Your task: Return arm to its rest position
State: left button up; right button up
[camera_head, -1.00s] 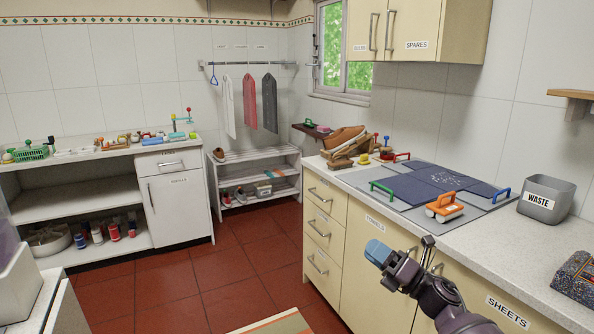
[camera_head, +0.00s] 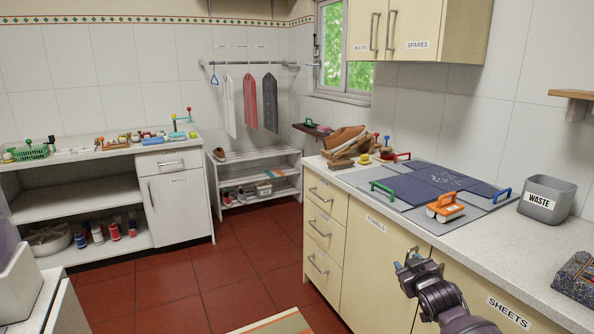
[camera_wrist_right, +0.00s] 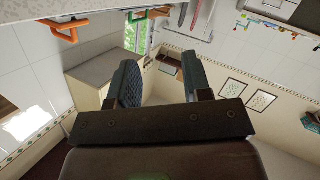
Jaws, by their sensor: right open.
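My right arm comes in from the bottom right of the head view, and its gripper (camera_head: 416,262) hangs in front of the cream cabinet doors, below the counter edge. In the right wrist view the gripper (camera_wrist_right: 160,85) shows two dark padded fingers standing apart with nothing between them. It is open and empty, clear of the counter. My left gripper is not in either view.
The worktop (camera_head: 375,190) above the gripper holds a dark blue cloth (camera_head: 432,183), an orange-handled block (camera_head: 444,207) and a grey waste bin (camera_head: 546,198). Cabinet doors (camera_head: 375,265) stand close behind the gripper. The red tiled floor (camera_head: 215,275) to the left is open.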

jog(key=s+f+g, duration=0.1)
jog(key=s+f, duration=0.9)
jog(key=s, duration=0.1)
jog(key=s+f+m+g, duration=0.1)
jog(key=s+f, duration=0.1)
jog(key=s, duration=0.9)
jog(key=s+a+f+m+g, duration=0.1)
jog(key=s+f, duration=0.2)
jog(key=s, duration=0.9)
jog(key=s+a+f+m+g, duration=0.1)
jog(key=s+f, duration=0.2)
jog(key=s, duration=0.8)
jog(key=shift+s+h, duration=0.3)
jog(key=shift+m, duration=0.3)
